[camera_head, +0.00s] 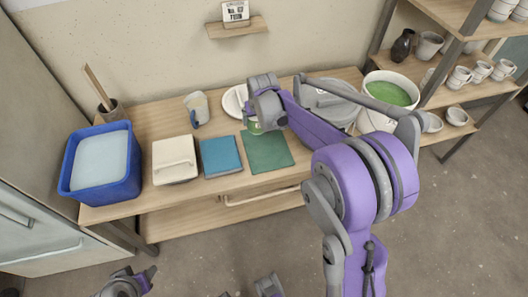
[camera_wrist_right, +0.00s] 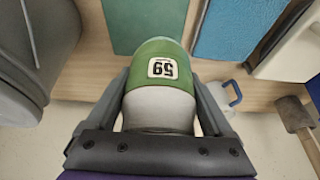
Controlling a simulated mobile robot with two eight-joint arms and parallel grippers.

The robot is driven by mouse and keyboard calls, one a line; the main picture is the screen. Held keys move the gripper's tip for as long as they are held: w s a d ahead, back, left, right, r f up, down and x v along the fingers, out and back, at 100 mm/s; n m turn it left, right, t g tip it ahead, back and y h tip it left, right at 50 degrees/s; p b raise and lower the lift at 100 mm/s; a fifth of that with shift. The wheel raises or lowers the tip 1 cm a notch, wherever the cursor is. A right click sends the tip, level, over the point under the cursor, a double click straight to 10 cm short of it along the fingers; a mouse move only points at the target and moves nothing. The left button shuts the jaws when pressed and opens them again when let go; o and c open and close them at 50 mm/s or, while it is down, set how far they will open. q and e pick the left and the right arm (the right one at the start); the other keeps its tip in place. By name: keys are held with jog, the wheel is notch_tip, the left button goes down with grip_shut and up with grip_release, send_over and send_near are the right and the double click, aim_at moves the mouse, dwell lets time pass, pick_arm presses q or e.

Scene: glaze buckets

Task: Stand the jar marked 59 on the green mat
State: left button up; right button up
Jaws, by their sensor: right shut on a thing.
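The jar marked 59 (camera_wrist_right: 162,85) has a green band with a white label and a pale grey-white part. My right gripper (camera_wrist_right: 162,108) is shut on it, one finger on each side. In the head view, the right gripper (camera_head: 263,112) is over the table and only a small green piece of the jar (camera_head: 256,128) shows under it. The green mat (camera_head: 268,152) lies flat and bare just in front; it also shows in the wrist view (camera_wrist_right: 138,22). I cannot tell the jar's height above the table. My left gripper (camera_head: 130,284) is low at the bottom left, away from the table.
A blue tub (camera_head: 101,163) stands at the left end.

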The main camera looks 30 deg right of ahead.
jog(key=d+f+b, duration=0.1)
jog(key=d+f, duration=0.2)
jog(key=shift+d+f, duration=0.2)
send_near(265, 142)
jog(key=shift+w+d, duration=0.2)
jog(key=shift+w, duration=0.55)
jog(key=shift+f+b, duration=0.4)
jog(key=shift+f, duration=1.8)
